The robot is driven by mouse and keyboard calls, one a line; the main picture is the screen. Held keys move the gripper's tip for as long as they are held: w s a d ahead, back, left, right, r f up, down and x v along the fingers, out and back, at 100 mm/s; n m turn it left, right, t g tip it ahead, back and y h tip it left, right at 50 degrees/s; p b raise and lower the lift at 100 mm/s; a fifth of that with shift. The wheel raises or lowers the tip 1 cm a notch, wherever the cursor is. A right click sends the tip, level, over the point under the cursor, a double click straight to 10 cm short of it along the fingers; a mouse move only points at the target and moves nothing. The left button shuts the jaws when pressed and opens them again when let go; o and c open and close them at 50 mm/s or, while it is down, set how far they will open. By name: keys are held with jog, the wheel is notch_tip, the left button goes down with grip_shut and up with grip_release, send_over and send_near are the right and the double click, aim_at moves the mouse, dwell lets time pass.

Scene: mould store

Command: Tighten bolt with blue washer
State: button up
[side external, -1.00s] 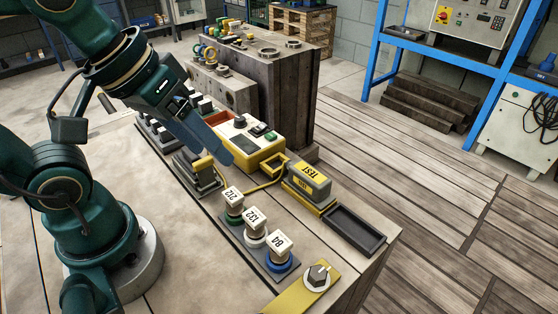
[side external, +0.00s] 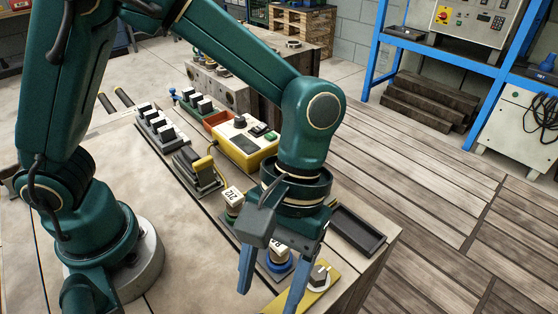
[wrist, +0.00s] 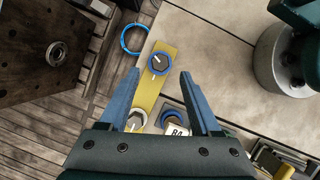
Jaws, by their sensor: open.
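In the wrist view, a dark bolt with a blue washer (wrist: 160,62) sits near the far end of a yellow strip (wrist: 150,88). A white line marks the bolt's head. A second bolt with a white washer (wrist: 136,119) is at the strip's near end; it also shows in the side view (side external: 318,277). My gripper (wrist: 159,73) is open and empty, its blue fingers spread on either side of the blue-washer bolt in the picture, apparently above it. In the side view, my gripper (side external: 266,300) points down at the bench's front; the blue-washer bolt is not visible there.
Numbered blocks, including 212 (side external: 231,196), stand close to my gripper. A dark tray (side external: 358,230) and a yellow tester box (side external: 248,142) are farther back. A dark metal block (wrist: 48,48) is across a gap.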

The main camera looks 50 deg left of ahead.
jog(key=shift+x, duration=2.55)
jog(key=shift+c, duration=0.3)
